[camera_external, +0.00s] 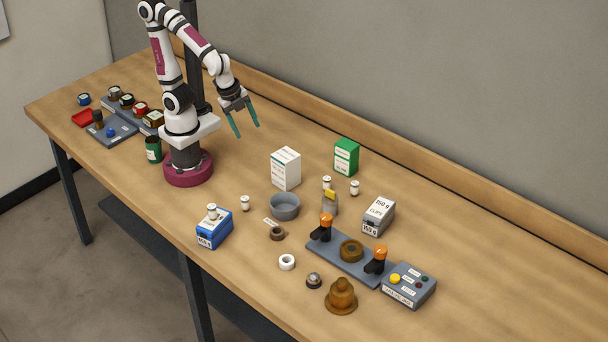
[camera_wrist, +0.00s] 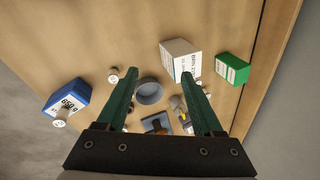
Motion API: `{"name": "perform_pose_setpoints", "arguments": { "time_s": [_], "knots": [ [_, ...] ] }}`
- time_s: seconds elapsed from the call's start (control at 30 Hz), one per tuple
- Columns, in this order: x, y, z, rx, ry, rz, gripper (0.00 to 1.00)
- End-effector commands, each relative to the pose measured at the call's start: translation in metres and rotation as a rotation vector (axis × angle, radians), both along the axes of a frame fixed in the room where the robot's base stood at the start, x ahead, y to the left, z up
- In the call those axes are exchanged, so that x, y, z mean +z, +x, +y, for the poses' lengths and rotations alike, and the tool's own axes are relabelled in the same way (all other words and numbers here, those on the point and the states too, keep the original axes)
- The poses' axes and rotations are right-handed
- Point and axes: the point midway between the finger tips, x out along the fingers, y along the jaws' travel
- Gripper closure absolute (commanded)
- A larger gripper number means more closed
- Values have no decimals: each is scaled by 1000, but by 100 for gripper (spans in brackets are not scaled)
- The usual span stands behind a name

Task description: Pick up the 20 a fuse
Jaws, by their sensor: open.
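My gripper (camera_external: 247,130) is open and empty, high above the table in front of my base. In the wrist view its two green fingers (camera_wrist: 160,74) are spread wide with nothing between the tips. No thing shows a readable 20 A mark. A small yellow piece (camera_external: 330,194), which may be the fuse, sits on top of a small grey holder (camera_external: 330,206), right of the grey bowl. In the wrist view the yellow piece (camera_wrist: 184,108) is small and close beside the right finger. Its lower part and the holder are hard to make out there.
A white box (camera_external: 286,168), a green box (camera_external: 346,157) and small white-capped bottles (camera_external: 354,187) stand near the yellow piece. The grey bowl (camera_external: 285,206) is to its left, a grey 150 g box (camera_external: 379,216) to its right. A fixture with orange-topped clamps (camera_external: 352,268) lies in front.

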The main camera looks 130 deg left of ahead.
Motion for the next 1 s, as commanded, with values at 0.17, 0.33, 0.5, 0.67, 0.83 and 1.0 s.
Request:
{"name": "perform_pose_setpoints", "arguments": {
  "time_s": [0.17, 0.33, 0.5, 0.67, 0.83, 1.0],
  "knots": [
    [-51, 110, 126, 68, 60, -342, 32],
    [-113, 144, 184, 52, -151, -697, 32],
    [-135, 133, 191, 108, -372, -943, 32],
    [-141, 140, 190, 123, -430, -1005, 32],
    [-161, 185, 189, 119, -430, -1004, 32],
    [-177, 219, 190, 123, -429, -1006, 32]
  ]
}}
